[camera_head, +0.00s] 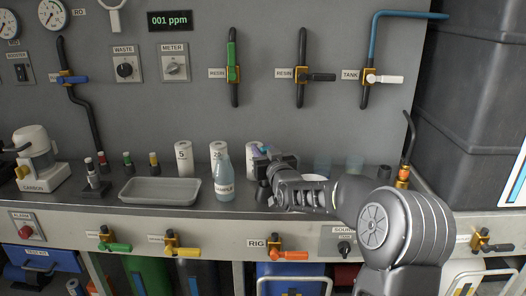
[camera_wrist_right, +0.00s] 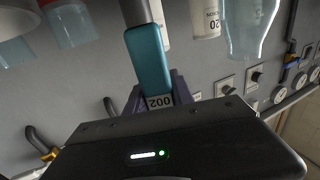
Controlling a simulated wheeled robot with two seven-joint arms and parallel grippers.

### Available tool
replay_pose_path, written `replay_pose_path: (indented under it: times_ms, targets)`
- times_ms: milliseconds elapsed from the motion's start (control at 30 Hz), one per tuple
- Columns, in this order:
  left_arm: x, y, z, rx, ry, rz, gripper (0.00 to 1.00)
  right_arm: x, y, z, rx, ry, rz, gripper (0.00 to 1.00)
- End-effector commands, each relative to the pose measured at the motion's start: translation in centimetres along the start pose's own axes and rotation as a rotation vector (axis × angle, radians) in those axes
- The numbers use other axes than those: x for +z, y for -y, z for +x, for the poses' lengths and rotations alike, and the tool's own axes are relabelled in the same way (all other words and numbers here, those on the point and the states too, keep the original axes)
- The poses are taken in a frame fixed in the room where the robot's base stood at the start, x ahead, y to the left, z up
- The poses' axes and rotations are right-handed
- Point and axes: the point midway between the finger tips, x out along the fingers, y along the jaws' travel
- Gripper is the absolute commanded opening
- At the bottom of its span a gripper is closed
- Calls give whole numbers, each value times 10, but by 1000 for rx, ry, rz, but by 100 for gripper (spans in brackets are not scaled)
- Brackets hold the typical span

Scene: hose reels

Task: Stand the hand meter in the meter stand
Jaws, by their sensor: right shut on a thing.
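I cannot clearly pick out the meter stand. My left gripper is out of view.
The sample bottle (camera_head: 223,183) and white numbered cylinders (camera_head: 183,157) stand close left of the gripper. A grey tray (camera_head: 160,191) lies further left. Clear cups (camera_head: 322,167) stand behind my right arm. The panel wall with valves rises behind the ledge.

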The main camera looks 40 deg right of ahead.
Motion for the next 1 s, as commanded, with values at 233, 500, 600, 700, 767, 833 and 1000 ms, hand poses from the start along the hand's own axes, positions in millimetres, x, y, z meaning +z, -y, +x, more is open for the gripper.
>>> replay_pose_path:
  times_ms: [233,500,600,700,767,833,1000]
  targets:
    - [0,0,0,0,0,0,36,0,0,0,0,-1,0,47]
    - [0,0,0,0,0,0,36,1,0,0,0,1,0,54]
    - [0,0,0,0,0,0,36,1,0,-1,0,1,0,54]
    - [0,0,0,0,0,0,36,0,0,-7,0,0,0,54]
    - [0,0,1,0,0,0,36,0,0,-14,0,1,0,54]
    - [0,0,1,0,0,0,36,0,0,-23,0,1,0,54]
    - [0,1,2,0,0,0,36,0,0,-53,1,-1,0,54]
